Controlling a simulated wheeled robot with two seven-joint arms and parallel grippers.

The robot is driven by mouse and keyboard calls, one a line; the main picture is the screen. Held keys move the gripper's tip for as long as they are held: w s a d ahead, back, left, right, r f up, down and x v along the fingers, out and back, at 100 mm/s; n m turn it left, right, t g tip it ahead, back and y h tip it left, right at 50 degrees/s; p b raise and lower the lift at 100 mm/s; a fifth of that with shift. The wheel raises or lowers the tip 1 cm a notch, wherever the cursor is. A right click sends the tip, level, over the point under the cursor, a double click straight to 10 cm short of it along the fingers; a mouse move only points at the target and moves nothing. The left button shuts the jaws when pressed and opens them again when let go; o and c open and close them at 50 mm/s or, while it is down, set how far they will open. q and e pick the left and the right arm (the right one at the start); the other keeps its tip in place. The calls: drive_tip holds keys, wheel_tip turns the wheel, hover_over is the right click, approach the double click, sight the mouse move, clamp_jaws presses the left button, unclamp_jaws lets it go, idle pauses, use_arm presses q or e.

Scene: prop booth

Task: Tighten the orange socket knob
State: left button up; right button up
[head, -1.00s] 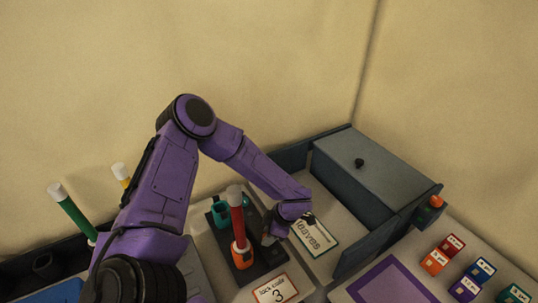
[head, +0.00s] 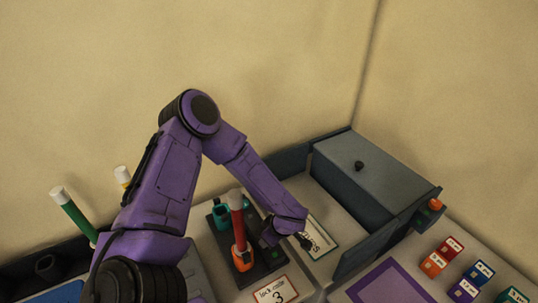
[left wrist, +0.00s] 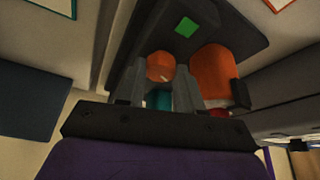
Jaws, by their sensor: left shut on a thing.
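An orange socket (head: 242,257) stands on a dark base plate (head: 222,242) with a red tube (head: 237,217) upright in it. The socket also shows in the left wrist view (left wrist: 213,74). My left gripper (head: 268,238) is low over the plate, just right of the socket. In the left wrist view its two fingers (left wrist: 158,82) are on either side of a round orange knob (left wrist: 160,65), shut on it. The knob is hidden by the gripper in the head view. A green square (left wrist: 186,27) shows on the plate. My right gripper is not in view.
A teal holder (head: 220,214) is behind the socket. A "lock code 3" card (head: 271,291) lies in front. A partly covered sign (head: 318,238) and a dark box (head: 370,175) are to the right. Several coloured blocks (head: 433,264) lie at far right.

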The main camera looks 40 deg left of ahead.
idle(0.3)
use_arm(q)
drive_tip(key=o, duration=1)
drive_tip(key=b+v, duration=0.1)
drive_tip(key=v, duration=0.9)
drive_tip(key=shift+d+r+b, duration=0.2)
drive_tip(key=shift+b, duration=0.2)
drive_tip(key=shift+d, duration=0.1)
